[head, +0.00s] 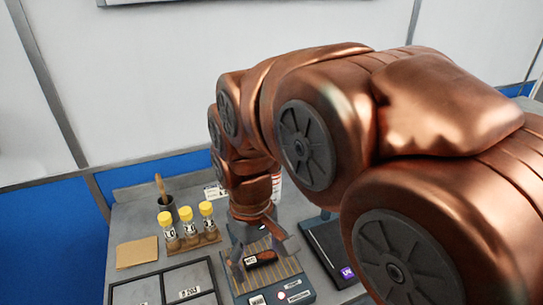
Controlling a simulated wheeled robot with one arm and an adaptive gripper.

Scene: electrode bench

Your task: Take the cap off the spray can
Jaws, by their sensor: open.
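No spray can or cap shows clearly. A white upright object with red marks (277,186) stands behind my wrist, mostly hidden by it. It may be the can, but I cannot tell, and its top is hidden. My gripper (264,259) points down with its fingers spread, over a grey-blue tray with yellowish stripes (290,270). A small dark brown item with a white label (262,257) lies on the tray, in line between the fingers. I cannot tell how high the fingers are above it. I see nothing held.
Several yellow-capped bottles (188,225) stand in a rack left of the tray. A tan pad (137,252), a divided dark bin (165,286) and a black device (332,250) lie around. The back wall closes the bench.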

